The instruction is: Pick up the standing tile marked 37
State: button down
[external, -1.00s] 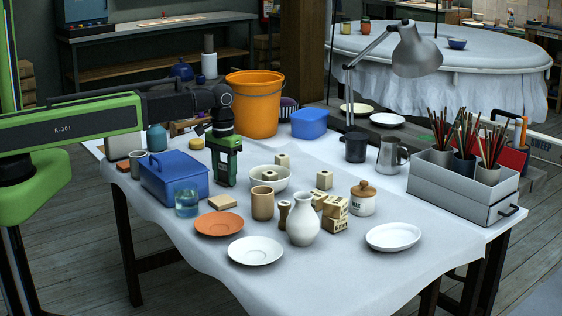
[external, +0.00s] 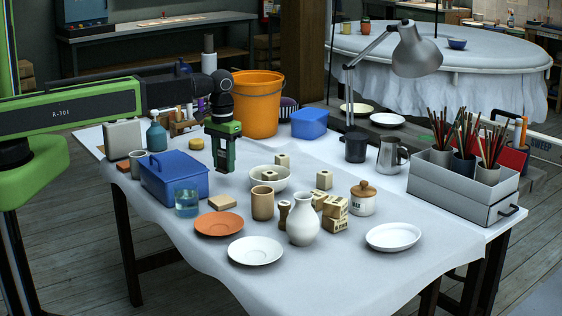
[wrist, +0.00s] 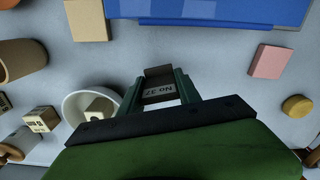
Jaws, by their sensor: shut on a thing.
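My gripper (external: 224,168) hangs above the table, right of the blue lidded box (external: 174,178) and left of the white bowl (external: 269,178). In the wrist view my gripper (wrist: 158,92) is shut on a small dark brown tile (wrist: 157,76), with one finger on each side. The tile carries a pale label reading "No 37", upside down in the picture. In the external view I cannot make out the tile between the fingers. The fingertips are clear of the table.
An orange bucket (external: 253,104) stands behind my gripper. A terracotta saucer (external: 219,225), a tan cup (external: 262,203) and a white vase (external: 303,219) stand in front. The cloth right around the gripper is mostly bare.

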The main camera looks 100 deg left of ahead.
jog(key=d+r+p, duration=0.5)
jog(key=d+r, duration=0.1)
jog(key=d, duration=0.5)
jog(key=shift+w+d+r+p, duration=0.3)
jog(key=shift+w+r+p, duration=0.05)
jog(key=shift+w+r, duration=0.05)
jog(key=shift+w, duration=0.1)
